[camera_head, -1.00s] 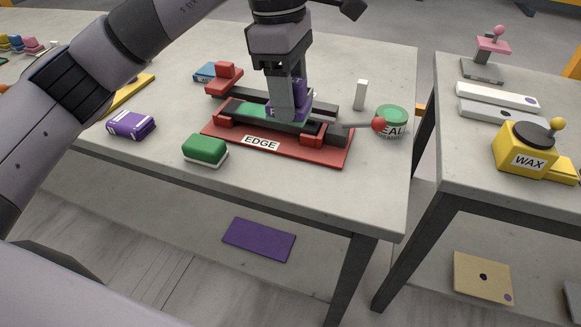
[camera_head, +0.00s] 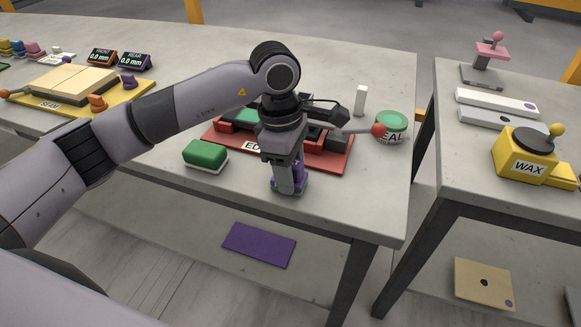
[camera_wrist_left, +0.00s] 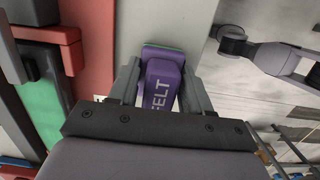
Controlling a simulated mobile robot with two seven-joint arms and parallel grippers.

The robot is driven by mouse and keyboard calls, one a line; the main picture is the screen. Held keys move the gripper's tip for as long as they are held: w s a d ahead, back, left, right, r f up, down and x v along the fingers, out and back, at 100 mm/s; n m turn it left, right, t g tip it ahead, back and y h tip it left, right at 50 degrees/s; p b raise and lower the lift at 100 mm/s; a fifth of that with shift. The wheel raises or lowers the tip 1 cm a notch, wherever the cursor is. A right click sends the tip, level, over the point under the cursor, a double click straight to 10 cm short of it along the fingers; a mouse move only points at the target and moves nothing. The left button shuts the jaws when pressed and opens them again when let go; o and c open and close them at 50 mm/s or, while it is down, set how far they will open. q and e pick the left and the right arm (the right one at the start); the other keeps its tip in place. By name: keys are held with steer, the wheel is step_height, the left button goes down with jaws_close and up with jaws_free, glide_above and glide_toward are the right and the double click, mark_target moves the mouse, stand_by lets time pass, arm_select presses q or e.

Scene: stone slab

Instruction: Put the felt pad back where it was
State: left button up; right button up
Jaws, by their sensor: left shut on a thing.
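The felt pad (camera_head: 291,184) is a purple block in my left gripper (camera_head: 287,187), just in front of the red EDGE base, near the table's front edge. In the left wrist view the pad (camera_wrist_left: 163,85) reads FELT, with a green strip at its far end, and sits between the two fingers of my left gripper (camera_wrist_left: 160,90). I cannot tell whether it touches the table.
The red EDGE fixture (camera_head: 335,160) is behind my left gripper, partly covered by it. A green-and-white block (camera_head: 205,156) lies to its left, and a green round tin (camera_head: 391,125) to the right. A purple sheet (camera_head: 258,245) lies below the table.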

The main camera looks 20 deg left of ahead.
arm_select(q)
steer(key=shift+f, duration=0.25)
steer(key=o, duration=1)
steer(key=shift+r, duration=0.1)
steer(key=shift+r, duration=0.1)
steer(key=shift+r, duration=0.25)
steer(key=r, duration=0.4)
steer(key=a+r, duration=0.1)
steer(key=r, duration=0.6)
steer(key=shift+a+r, duration=0.25)
steer(key=shift+r, duration=0.1)
